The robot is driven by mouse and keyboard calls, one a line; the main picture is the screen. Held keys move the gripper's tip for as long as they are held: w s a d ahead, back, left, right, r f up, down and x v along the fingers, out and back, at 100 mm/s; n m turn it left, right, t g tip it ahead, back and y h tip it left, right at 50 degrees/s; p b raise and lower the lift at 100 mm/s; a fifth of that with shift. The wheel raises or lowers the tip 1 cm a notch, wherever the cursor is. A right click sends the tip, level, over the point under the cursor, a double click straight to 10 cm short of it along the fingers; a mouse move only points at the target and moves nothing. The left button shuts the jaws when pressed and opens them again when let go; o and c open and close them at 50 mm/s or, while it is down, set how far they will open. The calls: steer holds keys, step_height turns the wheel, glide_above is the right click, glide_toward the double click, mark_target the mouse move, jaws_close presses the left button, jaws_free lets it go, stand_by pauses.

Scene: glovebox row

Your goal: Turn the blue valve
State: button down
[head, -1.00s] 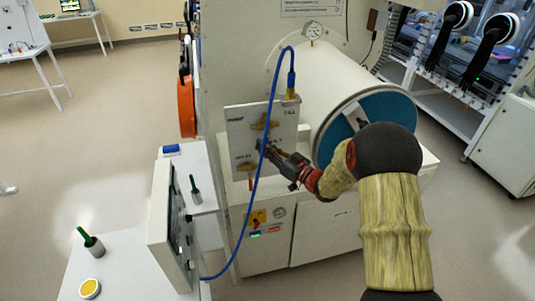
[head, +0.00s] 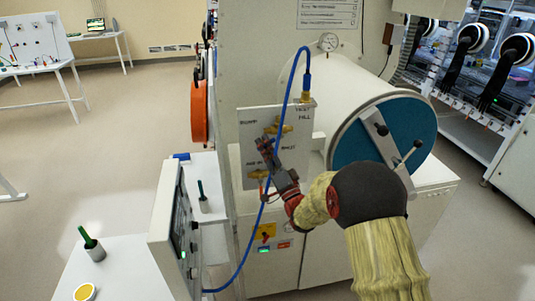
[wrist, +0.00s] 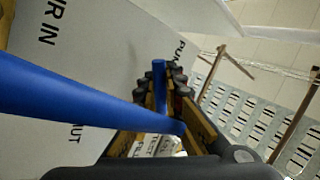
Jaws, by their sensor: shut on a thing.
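The white valve panel (head: 248,125) stands upright left of the big white cylinder, with a brass valve at top (head: 283,129) and another at bottom (head: 258,175). My gripper (head: 265,146) reaches up and left to the middle of the panel. In the wrist view its dark ribbed fingers (wrist: 163,80) are closed around the blue valve's handle (wrist: 159,78), which shows as a narrow blue bar between them. The valve's body is hidden behind my gripper in the head view.
A blue hose (head: 290,88) loops from the top fitting down past the panel and my gripper. It crosses close to the wrist camera (wrist: 60,95). A monitor (head: 170,225) stands at lower left. A chamber door (head: 385,135) with a handle is at right.

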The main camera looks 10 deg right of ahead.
steer(key=shift+a+r+m+t+h+b, duration=0.1)
steer(key=shift+m+t+h+b, duration=0.2)
steer(key=shift+m, duration=0.35)
steer(key=shift+a+r+m+t+h+b, duration=0.1)
steer(key=shift+m+h+b, duration=0.15)
steer(key=shift+m+h, duration=0.35)
steer(key=c, duration=1.9)
jaws_free()
steer(key=shift+r, duration=0.1)
steer(key=shift+s, duration=0.1)
steer(key=v, duration=1.2)
